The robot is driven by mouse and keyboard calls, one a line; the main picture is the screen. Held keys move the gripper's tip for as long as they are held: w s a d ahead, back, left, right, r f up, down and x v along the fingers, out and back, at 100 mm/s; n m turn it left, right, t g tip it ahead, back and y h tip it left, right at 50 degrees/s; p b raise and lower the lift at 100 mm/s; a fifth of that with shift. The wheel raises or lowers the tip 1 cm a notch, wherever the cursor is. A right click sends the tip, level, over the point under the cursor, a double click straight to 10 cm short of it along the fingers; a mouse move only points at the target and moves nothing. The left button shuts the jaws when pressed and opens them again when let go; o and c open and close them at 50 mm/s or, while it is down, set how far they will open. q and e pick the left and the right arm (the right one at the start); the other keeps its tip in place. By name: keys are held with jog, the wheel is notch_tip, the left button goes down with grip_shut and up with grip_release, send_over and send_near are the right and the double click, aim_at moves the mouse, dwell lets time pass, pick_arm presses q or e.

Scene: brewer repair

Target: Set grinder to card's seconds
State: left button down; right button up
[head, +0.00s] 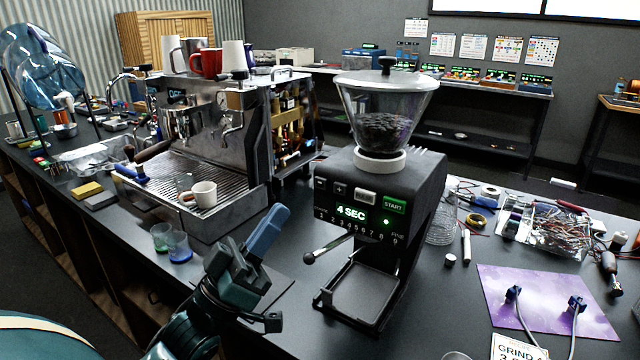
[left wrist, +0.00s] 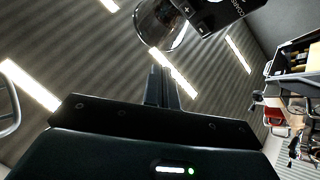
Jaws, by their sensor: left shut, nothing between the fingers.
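The black grinder (head: 372,200) stands on the counter with a clear hopper of beans (head: 385,115). Its green display (head: 351,214) reads "4 SEC". Small buttons and a START button (head: 394,205) sit above and beside the display. A white card (head: 515,347) headed "GRIND" lies at the bottom edge; its lower text is cut off and I cannot read the full number. My left gripper (head: 272,226) is shut and empty, left of the grinder and apart from it. Its closed fingers (left wrist: 161,88) show in the left wrist view, with the grinder's panel (left wrist: 212,12) beyond. My right gripper is not in view.
The espresso machine (head: 215,130) stands left of the grinder, with a white cup (head: 203,194) on its tray. The grinder's lever (head: 325,250) sticks out toward my left gripper. A purple mat (head: 545,303) with cables lies at the right. Loose wires and tools clutter the right counter.

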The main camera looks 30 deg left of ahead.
aim_at(321, 183)
pick_arm(q)
jog(key=w, duration=0.7)
jog(key=shift+w+d+b, duration=0.15)
jog(key=shift+d+b, duration=0.1)
jog(key=shift+b, duration=0.05)
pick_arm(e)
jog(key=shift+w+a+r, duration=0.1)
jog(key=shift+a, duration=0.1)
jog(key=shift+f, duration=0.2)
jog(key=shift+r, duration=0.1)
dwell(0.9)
pick_arm(q)
jog(key=shift+w, duration=0.1)
jog(key=shift+w, duration=0.3)
jog(key=shift+w, duration=0.35)
dwell(0.8)
jog(key=shift+s, duration=0.8)
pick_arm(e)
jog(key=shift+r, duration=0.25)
